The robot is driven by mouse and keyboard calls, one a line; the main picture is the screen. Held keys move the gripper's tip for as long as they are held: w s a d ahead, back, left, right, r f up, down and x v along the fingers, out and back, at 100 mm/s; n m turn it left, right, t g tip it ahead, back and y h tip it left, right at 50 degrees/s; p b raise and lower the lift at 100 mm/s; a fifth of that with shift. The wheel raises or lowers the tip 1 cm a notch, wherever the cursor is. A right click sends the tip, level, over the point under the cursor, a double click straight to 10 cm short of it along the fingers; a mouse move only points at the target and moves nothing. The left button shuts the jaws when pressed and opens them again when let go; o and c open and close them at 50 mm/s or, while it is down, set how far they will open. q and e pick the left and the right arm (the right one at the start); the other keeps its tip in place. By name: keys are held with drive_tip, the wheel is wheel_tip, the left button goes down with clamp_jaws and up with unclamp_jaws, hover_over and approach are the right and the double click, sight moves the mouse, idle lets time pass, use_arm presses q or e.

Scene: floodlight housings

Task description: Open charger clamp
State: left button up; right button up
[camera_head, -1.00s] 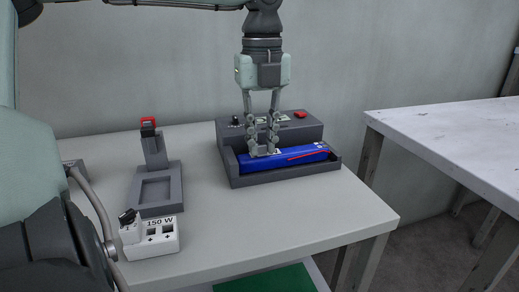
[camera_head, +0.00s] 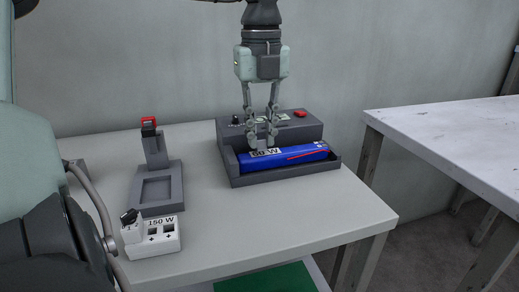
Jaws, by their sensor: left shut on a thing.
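The grey charger (camera_head: 312,131) stands on the table with a dark tray in front. A long blue battery (camera_head: 290,159) with a red wire lies in the tray; a "60 W" label shows on it. My left gripper (camera_head: 262,146) points down at the left part of the charger, just above and behind the battery. Its fingers are shut on a small grey part, which looks like the charger clamp (camera_head: 257,144). The fingers mostly hide the clamp, so I cannot tell how far it is open. My right gripper is not in view.
A grey stand (camera_head: 156,190) with a red-topped post is left of the charger. A white "150 W" block (camera_head: 152,238) sits at the table's front left. The grey table (camera_head: 260,222) is clear in front of the charger. A second table (camera_head: 455,135) stands right across a gap.

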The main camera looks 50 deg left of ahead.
use_arm(q)
drive_tip(key=shift+w+a+r, duration=0.1)
drive_tip(key=shift+a+r, duration=0.15)
drive_tip(key=shift+r, duration=0.15)
drive_tip(key=shift+a+r, duration=0.1)
drive_tip(key=shift+w+a+r+p, duration=0.15)
drive_tip(key=shift+r+p, duration=0.05)
drive_tip(key=shift+p, duration=0.15)
drive_tip(key=shift+a+r, duration=0.1)
drive_tip(key=shift+w+a+r, duration=0.15)
drive_tip(key=shift+a, duration=0.15)
drive_tip(key=shift+r+p, duration=0.1)
drive_tip(key=shift+p, duration=0.2)
